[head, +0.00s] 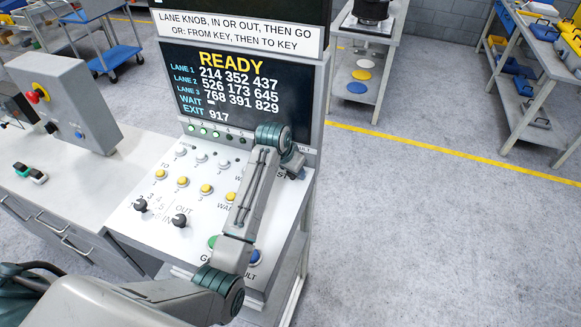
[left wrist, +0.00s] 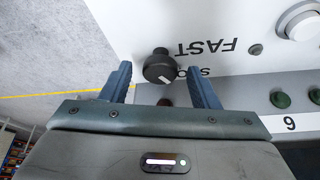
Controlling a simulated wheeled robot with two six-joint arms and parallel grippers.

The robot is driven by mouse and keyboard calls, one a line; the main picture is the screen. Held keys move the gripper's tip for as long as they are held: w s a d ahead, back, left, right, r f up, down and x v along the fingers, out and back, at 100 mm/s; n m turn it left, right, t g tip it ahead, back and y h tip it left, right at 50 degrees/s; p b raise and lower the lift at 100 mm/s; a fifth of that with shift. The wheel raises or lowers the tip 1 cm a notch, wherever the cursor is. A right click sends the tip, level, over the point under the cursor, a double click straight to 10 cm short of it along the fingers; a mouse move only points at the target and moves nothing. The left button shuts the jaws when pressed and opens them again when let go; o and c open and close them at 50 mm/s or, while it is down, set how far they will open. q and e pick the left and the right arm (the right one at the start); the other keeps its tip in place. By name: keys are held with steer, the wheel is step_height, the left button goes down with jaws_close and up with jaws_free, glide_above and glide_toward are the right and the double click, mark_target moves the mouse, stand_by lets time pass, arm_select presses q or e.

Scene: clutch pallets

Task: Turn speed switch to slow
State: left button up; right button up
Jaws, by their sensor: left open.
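The speed switch is a small black round knob (left wrist: 159,66) with a white mark on its face, in the left wrist view. Beside it the panel has the upside-down word FAST and a second word, partly covered, that starts with S. The exact setting of the knob is hard to tell. My left gripper (left wrist: 158,84) is open, with one blue-grey finger on each side of the knob and no visible grip on it. In the head view my left gripper (head: 292,164) is at the panel's upper right, and the arm hides the knob.
The white control panel (head: 135,215) carries yellow and white buttons, two black knobs (head: 180,220) and a green button (head: 212,242). A screen (head: 230,95) reading READY stands behind it. A grey box with a red button (head: 38,95) is at left. The floor at right is clear.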

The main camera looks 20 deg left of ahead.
arm_select(q)
steer(key=b+v, duration=0.3)
steer(key=v, duration=0.7)
steer(key=shift+s+r+b, duration=0.15)
steer(key=shift+r+b, duration=0.15)
steer(key=shift+f, duration=0.1)
